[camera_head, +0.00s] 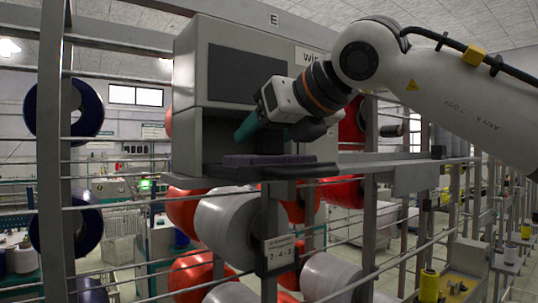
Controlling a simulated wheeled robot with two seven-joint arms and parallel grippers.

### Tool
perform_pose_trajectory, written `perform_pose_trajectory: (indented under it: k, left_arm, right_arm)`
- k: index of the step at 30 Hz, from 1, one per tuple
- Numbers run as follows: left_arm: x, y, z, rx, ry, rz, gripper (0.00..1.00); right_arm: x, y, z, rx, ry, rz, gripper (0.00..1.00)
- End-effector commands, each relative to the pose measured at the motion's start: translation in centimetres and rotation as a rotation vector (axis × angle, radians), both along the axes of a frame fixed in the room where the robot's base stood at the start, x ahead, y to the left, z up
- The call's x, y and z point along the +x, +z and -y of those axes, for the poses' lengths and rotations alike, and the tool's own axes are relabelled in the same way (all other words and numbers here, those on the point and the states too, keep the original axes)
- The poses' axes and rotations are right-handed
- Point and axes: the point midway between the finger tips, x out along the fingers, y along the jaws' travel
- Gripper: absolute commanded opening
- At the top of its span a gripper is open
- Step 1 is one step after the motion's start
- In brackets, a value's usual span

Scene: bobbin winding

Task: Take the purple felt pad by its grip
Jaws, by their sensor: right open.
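The purple felt pad (262,159) lies flat on a dark shelf (230,171) at the front of the grey machine's opening. It shows as a thin, low strip, and I cannot make out its grip. My right gripper (272,130) comes in from the upper right and is open just above the pad, apart from it. A teal part shows at its left side and a dark part at its right. Nothing shows between its jaws. My left gripper is not in view.
The grey machine housing (188,100) rises behind and left of my right gripper. A metal rail (385,163) runs right from the shelf. Red bobbins (340,191) and a white bobbin (228,226) hang below. A rack post (52,150) stands at the left.

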Motion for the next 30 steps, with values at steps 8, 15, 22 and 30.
perform_pose_trajectory:
  k: [8, 15, 22, 30]
  left_arm:
    - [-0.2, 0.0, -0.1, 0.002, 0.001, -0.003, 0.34]
    - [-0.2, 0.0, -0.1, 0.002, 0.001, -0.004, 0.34]
    - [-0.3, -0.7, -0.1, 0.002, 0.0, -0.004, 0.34]
    - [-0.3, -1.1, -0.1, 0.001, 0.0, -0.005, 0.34]
  right_arm:
    - [0.0, 0.0, 0.0, 0.0, 0.0, 0.0, 0.26]
    - [0.0, 0.1, 0.0, 0.001, 0.0, 0.001, 0.17]
    - [-0.2, 0.3, 0.2, 0.002, -0.001, 0.001, 0.17]
    - [-0.4, 3.4, 0.2, 0.003, 0.0, 0.002, 0.17]
